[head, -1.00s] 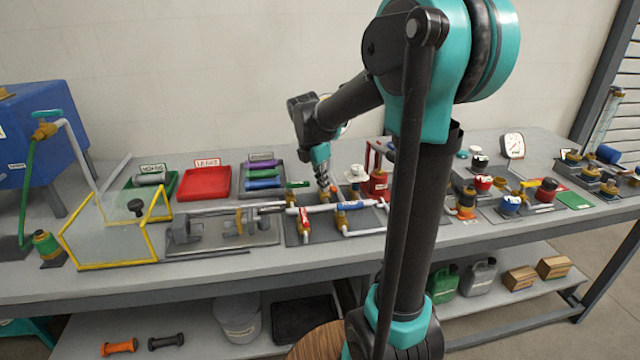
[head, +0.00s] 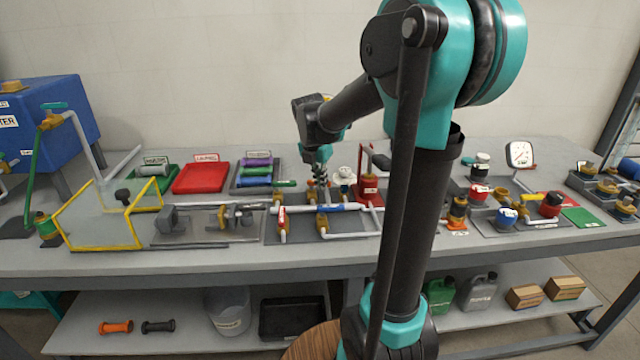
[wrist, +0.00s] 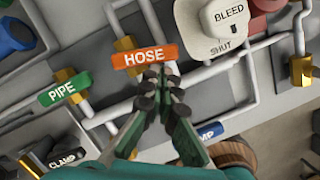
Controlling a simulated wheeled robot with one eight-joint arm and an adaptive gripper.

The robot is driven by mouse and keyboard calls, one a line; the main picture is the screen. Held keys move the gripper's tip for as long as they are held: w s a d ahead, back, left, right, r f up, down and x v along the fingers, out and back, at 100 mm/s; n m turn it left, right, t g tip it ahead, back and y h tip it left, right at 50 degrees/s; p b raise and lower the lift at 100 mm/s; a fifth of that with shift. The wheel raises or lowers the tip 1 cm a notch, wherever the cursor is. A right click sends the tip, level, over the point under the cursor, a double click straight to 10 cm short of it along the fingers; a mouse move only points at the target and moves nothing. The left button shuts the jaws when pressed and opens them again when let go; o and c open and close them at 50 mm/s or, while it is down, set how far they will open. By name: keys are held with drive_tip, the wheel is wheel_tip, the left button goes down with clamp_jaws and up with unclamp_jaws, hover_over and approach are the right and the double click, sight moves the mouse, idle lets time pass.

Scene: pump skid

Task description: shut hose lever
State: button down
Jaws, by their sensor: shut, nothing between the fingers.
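The orange HOSE lever (wrist: 145,57) lies above its brass valve (wrist: 128,43) in the wrist view, roughly crosswise to the pipe through it. My gripper (wrist: 158,76) is shut and empty, its tips just below the lever's lower edge in that picture. I cannot tell whether they touch it. In the head view my gripper (head: 320,183) points down over the pipework behind the blue lever (head: 318,208). I cannot make out the HOSE lever there.
A green PIPE lever (wrist: 64,90) is left of the tips and a blue PUMP lever (wrist: 210,131) is right, partly hidden by my gripper. A white BLEED/SHUT part (wrist: 222,22) stands close behind. A red lever (head: 282,216) is at the front.

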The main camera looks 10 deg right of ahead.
drive_tip(key=shift+w+a, duration=0.1)
drive_tip(key=shift+a, duration=0.1)
drive_tip(key=shift+w+a, duration=0.4)
drive_tip(key=shift+w, duration=0.1)
